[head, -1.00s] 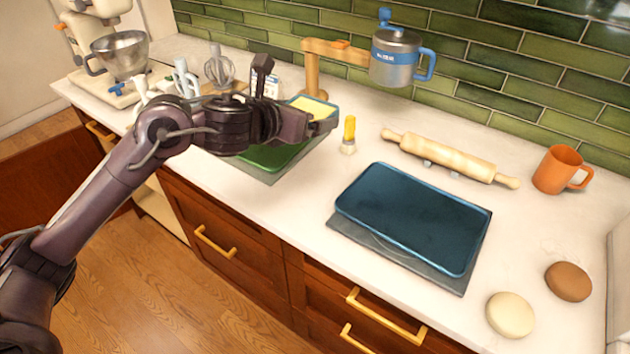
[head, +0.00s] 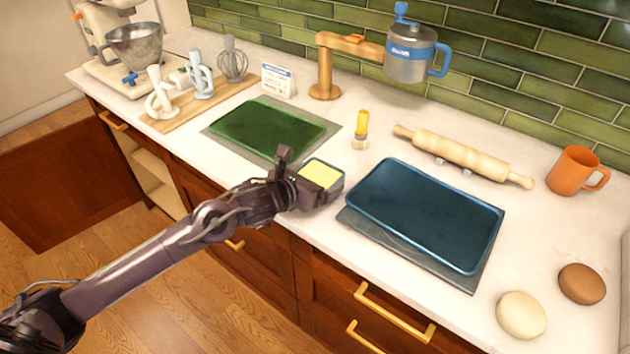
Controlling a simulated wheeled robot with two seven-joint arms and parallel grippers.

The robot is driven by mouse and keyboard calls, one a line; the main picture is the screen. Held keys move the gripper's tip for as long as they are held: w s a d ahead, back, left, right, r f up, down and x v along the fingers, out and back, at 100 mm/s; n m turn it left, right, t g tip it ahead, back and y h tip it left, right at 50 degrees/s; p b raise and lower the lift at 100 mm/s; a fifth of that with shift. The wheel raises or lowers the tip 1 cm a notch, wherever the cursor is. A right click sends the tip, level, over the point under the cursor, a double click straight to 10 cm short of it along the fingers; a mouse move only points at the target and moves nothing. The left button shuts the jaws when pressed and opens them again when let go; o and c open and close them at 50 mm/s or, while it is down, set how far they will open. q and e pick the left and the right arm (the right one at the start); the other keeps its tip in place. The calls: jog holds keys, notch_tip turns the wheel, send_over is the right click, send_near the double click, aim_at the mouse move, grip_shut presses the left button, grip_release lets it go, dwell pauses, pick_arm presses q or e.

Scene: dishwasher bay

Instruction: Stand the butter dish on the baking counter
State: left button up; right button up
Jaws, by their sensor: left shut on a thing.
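The butter dish (head: 322,174) is a small grey-blue dish with yellow butter in it. My left gripper (head: 304,186) is shut on its left side. The dish is upright at the front part of the white baking counter (head: 385,132), between the green tray and the blue tray. I cannot tell whether its base touches the counter or hangs just above it. My gripper hides the dish's left side. My right gripper is not in view.
A blue tray (head: 425,214) on a grey mat lies close to the right of the dish. A green tray (head: 265,128) on a mat lies behind left.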

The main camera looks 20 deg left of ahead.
pick_arm(q)
jog(key=shift+f, duration=0.45)
jog(key=shift+f, duration=0.2)
jog(key=o, duration=1)
